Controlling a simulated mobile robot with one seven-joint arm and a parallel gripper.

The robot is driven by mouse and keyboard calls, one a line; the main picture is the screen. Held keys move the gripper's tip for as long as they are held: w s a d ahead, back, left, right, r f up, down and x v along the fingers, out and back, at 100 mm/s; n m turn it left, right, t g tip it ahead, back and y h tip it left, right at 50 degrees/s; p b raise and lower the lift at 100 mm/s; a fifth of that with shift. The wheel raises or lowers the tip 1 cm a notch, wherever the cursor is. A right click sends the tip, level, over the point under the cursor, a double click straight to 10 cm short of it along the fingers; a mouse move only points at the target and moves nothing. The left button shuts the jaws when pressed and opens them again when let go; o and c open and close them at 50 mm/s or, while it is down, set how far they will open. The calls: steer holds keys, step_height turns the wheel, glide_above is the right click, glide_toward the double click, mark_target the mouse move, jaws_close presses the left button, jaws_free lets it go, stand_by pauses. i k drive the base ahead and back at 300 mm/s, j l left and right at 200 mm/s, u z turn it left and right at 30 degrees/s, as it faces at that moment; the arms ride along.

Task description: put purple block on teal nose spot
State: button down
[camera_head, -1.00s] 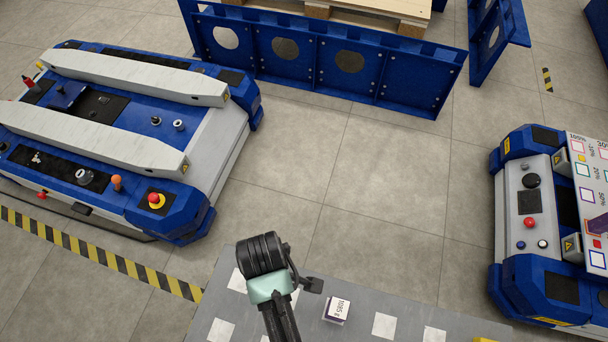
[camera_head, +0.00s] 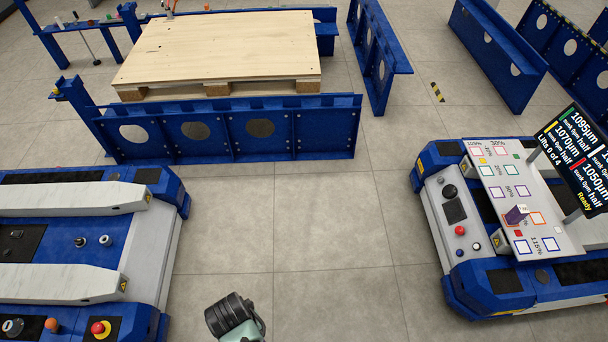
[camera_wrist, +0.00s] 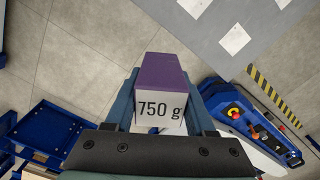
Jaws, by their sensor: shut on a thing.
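My gripper (camera_wrist: 163,92) is shut on a purple block (camera_wrist: 163,72) in the wrist view. The block has a purple top and a white face marked "750 g", with a finger on each side. It is held above the floor. In the head view only a black and grey-green part of my arm shows at the bottom edge; the gripper and held block are out of sight. A white board (camera_head: 497,222) on the right cart carries coloured outline squares, including a small teal square (camera_head: 514,170). I cannot tell whether this is the teal nose spot.
A blue and white cart (camera_head: 90,235) is at left. A blue frame (camera_head: 230,128) and pallet (camera_head: 220,50) are behind. Floor between the carts is clear.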

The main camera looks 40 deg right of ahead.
mark_target(486, 171)
steer(key=i+l+z, duration=0.9)
steer(key=i, duration=0.2)
steer(key=i+z, duration=0.45)
steer(key=i+j+z, duration=0.15)
steer(key=i+z, duration=0.35)
steer(key=i, duration=0.2)
steer(key=i+z, duration=0.6)
steer(key=z, duration=0.25)
steer(key=i+j+z, duration=0.1)
steer(key=i+z, duration=0.15)
steer(key=z, duration=0.15)
steer(key=i+z, duration=0.25)
steer(key=z, duration=0.25)
steer(key=i+j+z, duration=0.1)
steer(key=i+z, duration=0.15)
steer(key=z, duration=0.25)
